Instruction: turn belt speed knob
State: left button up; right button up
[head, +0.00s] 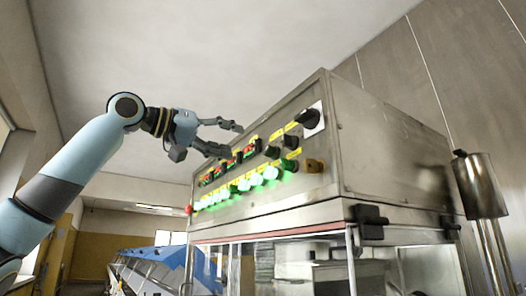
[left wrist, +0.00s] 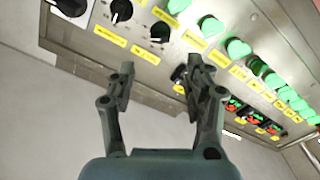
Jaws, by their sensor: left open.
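My left gripper (head: 233,140) reaches in from the left in the head view, in front of the panel face of a metal control box (head: 375,150). Its two fingers are apart with nothing between them, as the left wrist view (left wrist: 160,68) also shows. Black knobs sit on the panel, among them one (head: 291,142) in the head view. The left wrist view shows one knob (left wrist: 160,32) just beyond the fingertips and another (left wrist: 121,11) up and left of it. The yellow labels are too small to read, so I cannot tell which knob is belt speed. My right gripper is not in view.
Green lit buttons (head: 256,179) line the panel, with red-and-green displays (left wrist: 252,115) alongside. A larger black switch (head: 309,118) sits on a white plate near the panel's upper corner. A metal cylinder (head: 480,185) stands right of the box. Open air lies left of the panel.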

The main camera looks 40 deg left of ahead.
aim_at(271, 152)
pick_arm(q)
jog(key=p+x, duration=0.4)
jog(key=x, duration=0.5)
jog(key=shift+w+d, duration=0.15)
jog(key=shift+w, duration=0.2)
grip_shut()
